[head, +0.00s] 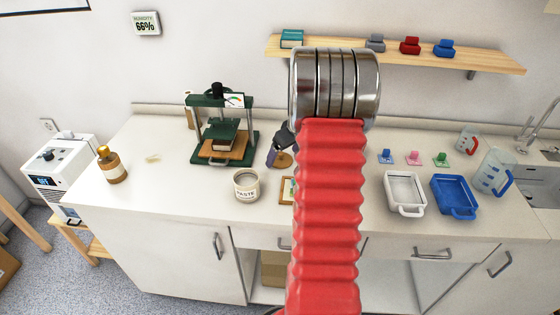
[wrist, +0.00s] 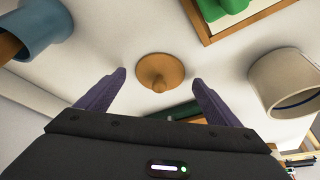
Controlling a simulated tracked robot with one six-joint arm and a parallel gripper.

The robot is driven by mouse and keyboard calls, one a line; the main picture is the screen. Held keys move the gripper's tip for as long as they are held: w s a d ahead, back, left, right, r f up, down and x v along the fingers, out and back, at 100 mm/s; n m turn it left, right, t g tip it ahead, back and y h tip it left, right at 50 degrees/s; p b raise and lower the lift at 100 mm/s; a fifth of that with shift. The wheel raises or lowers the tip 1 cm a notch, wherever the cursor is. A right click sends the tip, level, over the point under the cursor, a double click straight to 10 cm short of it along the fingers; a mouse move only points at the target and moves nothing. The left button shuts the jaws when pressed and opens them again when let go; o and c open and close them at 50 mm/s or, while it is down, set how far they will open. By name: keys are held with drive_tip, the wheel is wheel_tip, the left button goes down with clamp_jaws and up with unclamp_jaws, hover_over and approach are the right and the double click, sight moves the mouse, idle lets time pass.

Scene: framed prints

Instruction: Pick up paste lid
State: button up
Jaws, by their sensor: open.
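The paste lid (wrist: 172,66) is a round brown disc with a knob in the middle, lying on the white counter. It also shows in the head view (head: 285,160), partly hidden by my arm and gripper. My gripper (wrist: 159,77) has two purple fingers spread open, one on each side of the lid in the wrist view, with nothing between them touching. In the head view my gripper (head: 274,156) is just at the lid's left. The open cream paste jar (head: 246,188) stands to the front left; in the wrist view a cream jar (wrist: 262,85) is at right.
A green press (head: 205,158) stands behind at left, with a brown bottle (head: 113,168) farther left. A wooden frame (wrist: 212,36) with a green object lies near the lid. A blue cup (wrist: 35,32) is at the wrist view's upper left. White (head: 405,211) and blue trays (head: 455,212) are at right.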

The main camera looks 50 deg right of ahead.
drive_tip(key=shift+w+f, duration=0.2)
drive_tip(key=shift+f, duration=0.2)
drive_tip(key=c, duration=1.1)
